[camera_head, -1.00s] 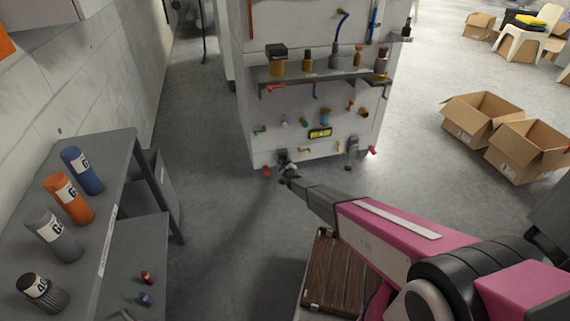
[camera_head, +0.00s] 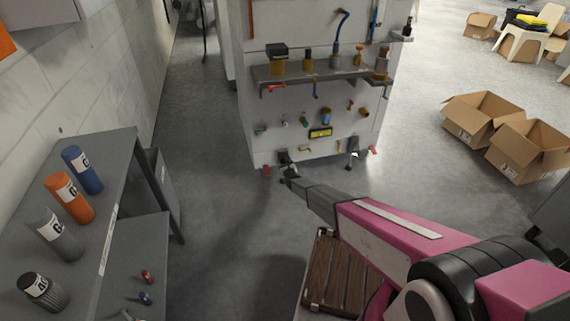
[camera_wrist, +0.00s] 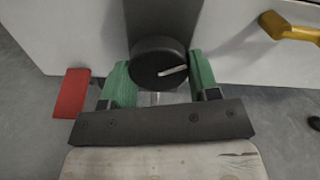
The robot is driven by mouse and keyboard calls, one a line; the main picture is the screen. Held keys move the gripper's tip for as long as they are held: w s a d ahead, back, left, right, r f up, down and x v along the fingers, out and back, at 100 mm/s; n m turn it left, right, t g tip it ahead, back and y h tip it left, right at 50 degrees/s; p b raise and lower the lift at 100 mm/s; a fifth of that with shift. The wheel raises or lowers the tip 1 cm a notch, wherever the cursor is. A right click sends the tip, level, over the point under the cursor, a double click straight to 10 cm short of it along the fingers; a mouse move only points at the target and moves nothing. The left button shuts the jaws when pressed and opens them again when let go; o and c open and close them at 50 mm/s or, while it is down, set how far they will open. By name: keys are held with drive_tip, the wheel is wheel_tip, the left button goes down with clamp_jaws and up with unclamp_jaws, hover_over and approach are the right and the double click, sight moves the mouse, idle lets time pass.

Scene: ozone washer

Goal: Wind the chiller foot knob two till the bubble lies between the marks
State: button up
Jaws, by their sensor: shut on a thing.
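The white chiller (camera_head: 345,105) stands ahead of me with valves and fittings on its face. In the wrist view a round black knob (camera_wrist: 152,58) with a pale pointer line sits at the chiller's lower edge, in front of a dark upright bracket. My gripper (camera_wrist: 161,78) has its green fingers on either side of the knob, shut on it. In the head view my gripper (camera_head: 287,171) is at the chiller's front left foot, small and partly hidden. A small yellow-and-black plate (camera_head: 320,133) is on the chiller's face; I cannot make out a bubble or marks.
A red block (camera_wrist: 71,93) sticks out left of the knob, and a yellow handle (camera_wrist: 290,28) is to the right. Another foot (camera_head: 352,150) stands at the chiller's right. A grey bench (camera_head: 110,205) with cylinders is at left; open boxes (camera_head: 530,150) are on the right floor.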

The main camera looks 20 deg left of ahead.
drive_tip(key=o, duration=0.9)
drive_tip(key=v, duration=1.1)
drive_tip(key=s+d+r+n+g+h, duration=0.3)
drive_tip(key=d+r+n, duration=0.45)
drive_tip(key=d, duration=0.65)
drive_tip(key=s+d+r+n+g+h, duration=0.1)
drive_tip(key=d+r+n+g+h, duration=0.3)
drive_tip(key=d+r, duration=0.8)
drive_tip(key=s+d+r+n+g, duration=0.2)
drive_tip(key=s+d+r+n, duration=0.3)
drive_tip(key=s+d, duration=0.2)
drive_tip(key=s+d+r+n+g+h, duration=0.1)
drive_tip(key=s+d+r+n+g, duration=0.2)
drive_tip(key=s+d+r+n, duration=0.2)
drive_tip(key=s+d+r+n+g+h, duration=0.1)
drive_tip(key=s+d+r+n+g, duration=0.2)
drive_tip(key=s+d, duration=0.7)
drive_tip(key=shift+s+d+r+n, duration=0.1)
drive_tip(key=shift+s+r+n, duration=0.3)
drive_tip(key=shift+s+r, duration=0.4)
drive_tip(key=shift+s+d+r+n, duration=0.1)
drive_tip(key=shift+s+r+n, duration=0.35)
drive_tip(key=shift+s, duration=0.65)
drive_tip(key=shift+s+d+r+n, duration=0.15)
drive_tip(key=shift+s+r+n, duration=0.15)
drive_tip(key=shift+s+r, duration=0.55)
